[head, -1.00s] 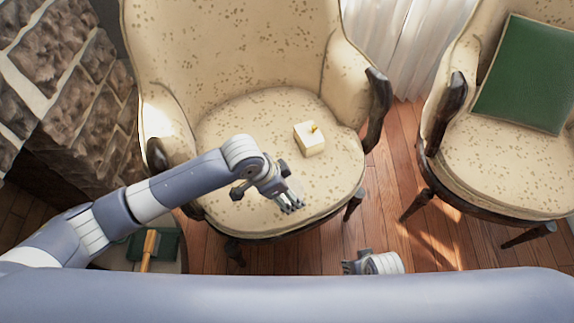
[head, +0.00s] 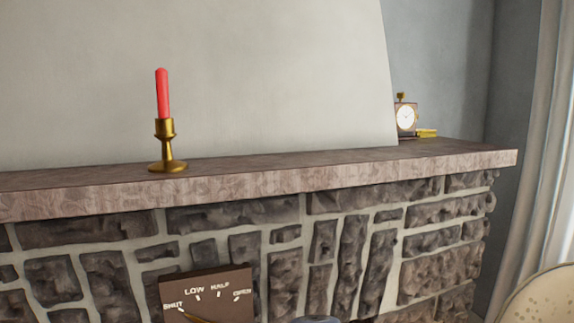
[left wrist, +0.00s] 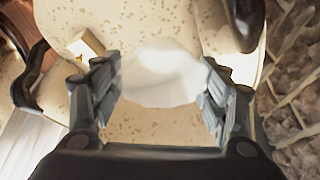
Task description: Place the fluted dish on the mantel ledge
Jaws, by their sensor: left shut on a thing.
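The fluted dish (left wrist: 160,75) is white with a wavy edge and shows in the left wrist view. It sits between the two fingers of my left gripper (left wrist: 160,92), which is shut on it, held above a cream speckled armchair. The mantel ledge (head: 250,178) runs across the head view as a mottled brown-pink slab on top of a stone wall. Neither the dish nor my left gripper shows in the head view. My right gripper is in neither current view.
A brass candlestick (head: 167,150) with a red candle (head: 162,93) stands on the ledge at left. A small clock (head: 405,117) and a yellow object (head: 427,133) stand toward the right end. The ledge between them is clear. A dial panel (head: 207,293) is below.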

